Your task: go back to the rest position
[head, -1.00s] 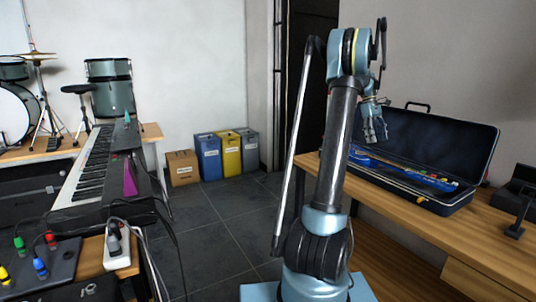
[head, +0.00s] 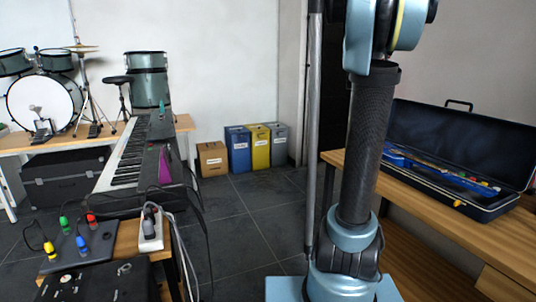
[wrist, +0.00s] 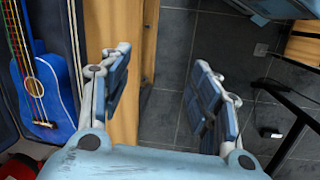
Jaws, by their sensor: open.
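My gripper (wrist: 160,95) is open and empty in the wrist view, its two fingers spread wide. Between and beyond the fingers are the wooden edge of a table and the dark tiled floor. In the head view my arm stands upright right of centre, and its upper part runs out of the top of the picture, so the gripper does not show there. A blue guitar (wrist: 45,92) lies in an open dark case (head: 455,140) on the right table; the gripper is beside it and apart from it.
A wooden table (head: 450,228) stands close at my right. At left are a keyboard (head: 130,155), a drum set (head: 45,105), a power strip (head: 150,230) and pedals with coloured plugs (head: 85,245). Several boxes and bins (head: 238,150) stand by the back wall. The floor between is clear.

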